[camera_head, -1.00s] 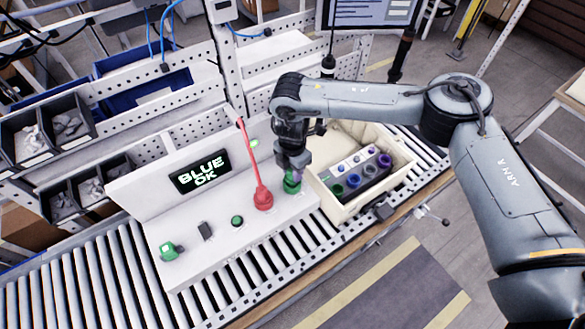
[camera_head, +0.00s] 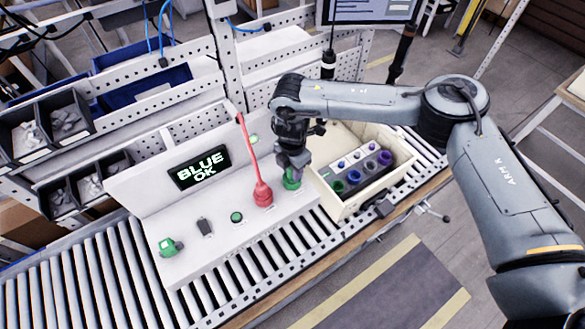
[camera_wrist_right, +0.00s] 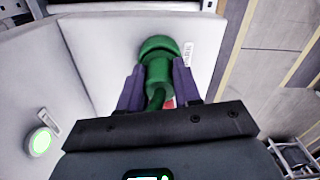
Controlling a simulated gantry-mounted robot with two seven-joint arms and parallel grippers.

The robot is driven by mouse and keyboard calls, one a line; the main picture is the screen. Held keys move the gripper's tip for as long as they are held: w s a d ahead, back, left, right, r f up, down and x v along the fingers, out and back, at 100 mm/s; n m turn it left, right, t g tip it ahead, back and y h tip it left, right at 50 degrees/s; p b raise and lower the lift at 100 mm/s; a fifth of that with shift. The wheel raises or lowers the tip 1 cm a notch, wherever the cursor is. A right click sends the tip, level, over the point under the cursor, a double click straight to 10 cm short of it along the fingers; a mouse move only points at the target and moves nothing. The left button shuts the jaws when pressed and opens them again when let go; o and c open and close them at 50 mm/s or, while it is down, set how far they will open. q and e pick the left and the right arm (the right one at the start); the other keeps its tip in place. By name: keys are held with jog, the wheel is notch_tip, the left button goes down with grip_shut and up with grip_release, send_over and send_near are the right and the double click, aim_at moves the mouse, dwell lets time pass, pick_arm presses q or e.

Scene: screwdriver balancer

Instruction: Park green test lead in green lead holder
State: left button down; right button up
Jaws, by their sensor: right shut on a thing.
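The green test lead (camera_head: 292,181) is at the right end of the white panel, beside the red test lead. My right gripper (camera_head: 293,168) is above it, shut on its body. In the right wrist view the green lead (camera_wrist_right: 157,72) lies between the purple fingers, with its wide round green end against or close to the white panel. I cannot tell the green holder apart from the lead's end, nor whether the lead is seated in it. My left gripper is not in view.
The red test lead (camera_head: 262,194) stands upright with its cable rising close to the left of my gripper. A cream crate (camera_head: 336,205) holding a block of coloured round pieces is just right. A green button (camera_head: 237,217) and green connector (camera_head: 169,247) sit left.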

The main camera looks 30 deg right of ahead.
jog(key=o, duration=1.2)
jog(key=shift+c, duration=0.2)
jog(key=shift+r, duration=0.1)
notch_tip(320, 180, up, 9)
jog(key=shift+r, duration=0.85)
